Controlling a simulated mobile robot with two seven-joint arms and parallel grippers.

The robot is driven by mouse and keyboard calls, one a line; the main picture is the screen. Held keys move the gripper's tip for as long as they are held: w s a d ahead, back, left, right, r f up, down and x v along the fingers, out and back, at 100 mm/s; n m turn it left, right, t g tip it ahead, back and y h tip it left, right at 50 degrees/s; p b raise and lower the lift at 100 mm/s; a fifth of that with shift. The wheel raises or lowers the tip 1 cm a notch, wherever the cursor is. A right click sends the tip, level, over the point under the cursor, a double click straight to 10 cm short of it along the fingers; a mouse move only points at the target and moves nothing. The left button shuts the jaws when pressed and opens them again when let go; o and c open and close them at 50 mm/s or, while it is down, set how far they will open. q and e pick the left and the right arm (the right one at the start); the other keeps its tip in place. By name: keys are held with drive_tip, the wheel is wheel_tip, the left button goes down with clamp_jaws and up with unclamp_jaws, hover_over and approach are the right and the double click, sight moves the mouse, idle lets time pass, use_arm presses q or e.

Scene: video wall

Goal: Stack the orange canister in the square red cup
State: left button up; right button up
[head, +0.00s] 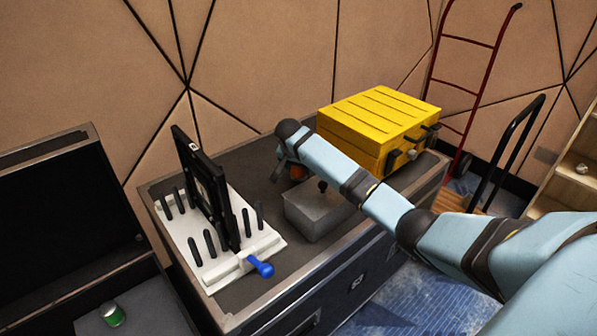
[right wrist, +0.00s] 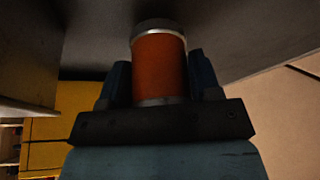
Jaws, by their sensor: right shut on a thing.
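The orange canister (right wrist: 160,68) with pale metal ends is between the two fingers of my right gripper (right wrist: 160,85) in the right wrist view. The gripper is shut on it. In the head view, a small orange patch of the canister (head: 298,173) shows under my right wrist, behind a grey box. No square red cup is visible in either view. My left gripper is not in view.
A grey box (head: 316,214) stands just in front of my right gripper on the dark worktop (head: 243,163). A yellow case (head: 372,118) is behind to the right. A white rack (head: 212,250) with black pegs and a blue handle (head: 261,267) is left. A green can (head: 112,315) is lower left.

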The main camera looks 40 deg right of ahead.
drive_tip(key=shift+f, duration=0.8)
drive_tip(key=shift+r, duration=0.1)
drive_tip(key=o, duration=1)
drive_tip(key=shift+f, duration=0.2)
drive_tip(key=shift+r, duration=0.1)
